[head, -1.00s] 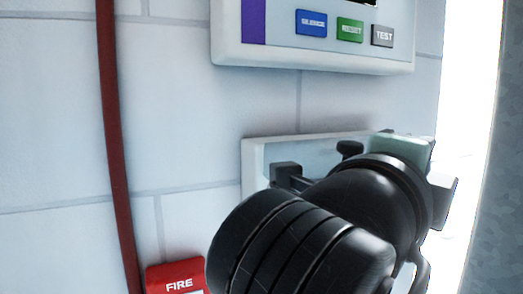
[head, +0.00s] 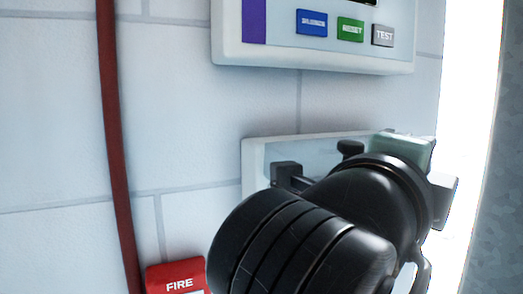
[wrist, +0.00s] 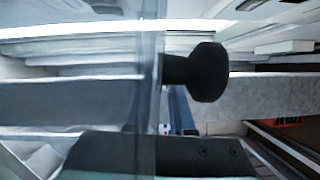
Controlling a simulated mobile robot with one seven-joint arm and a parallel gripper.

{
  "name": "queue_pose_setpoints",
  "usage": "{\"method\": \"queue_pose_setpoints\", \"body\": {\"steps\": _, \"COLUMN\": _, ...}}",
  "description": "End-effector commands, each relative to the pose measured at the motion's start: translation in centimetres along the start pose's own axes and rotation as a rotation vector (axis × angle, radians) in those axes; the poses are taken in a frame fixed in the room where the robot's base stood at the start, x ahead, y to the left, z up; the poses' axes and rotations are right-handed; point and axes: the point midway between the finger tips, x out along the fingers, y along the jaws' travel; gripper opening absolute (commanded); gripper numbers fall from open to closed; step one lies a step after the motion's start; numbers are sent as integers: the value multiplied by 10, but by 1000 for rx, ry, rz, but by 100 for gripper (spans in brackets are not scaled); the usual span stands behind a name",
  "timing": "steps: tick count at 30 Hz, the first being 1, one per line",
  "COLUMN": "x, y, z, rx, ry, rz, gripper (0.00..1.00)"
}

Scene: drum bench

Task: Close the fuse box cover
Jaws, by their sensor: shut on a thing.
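The white fuse box (head: 249,165) is on the wall at the lower right of the head view, mostly behind my black arm. Its clear cover (wrist: 152,40) stands nearly edge-on in the wrist view, with a black knob (wrist: 208,72) sticking out from it. The knob also shows above my arm in the head view (head: 350,148). My gripper (head: 288,174) is shut at the cover; a dark finger (wrist: 150,155) crosses the bottom of the wrist view. The exact grip and the cover's angle are hard to tell.
A panel with blue, green and grey buttons (head: 325,55) hangs above the fuse box. A dark red pipe (head: 115,150) runs down the wall at left, beside a red FIRE box (head: 178,275). Wall between pipe and fuse box is bare. A bright gap lies at right.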

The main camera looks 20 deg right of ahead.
Motion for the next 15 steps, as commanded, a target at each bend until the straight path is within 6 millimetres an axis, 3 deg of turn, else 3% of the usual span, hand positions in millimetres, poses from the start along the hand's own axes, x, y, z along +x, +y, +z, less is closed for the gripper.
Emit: {"method": "queue_pose_setpoints", "body": {"steps": 15, "x": 0, "y": 2, "z": -3, "rx": 19, "ry": 4, "rz": -12, "gripper": 0}}
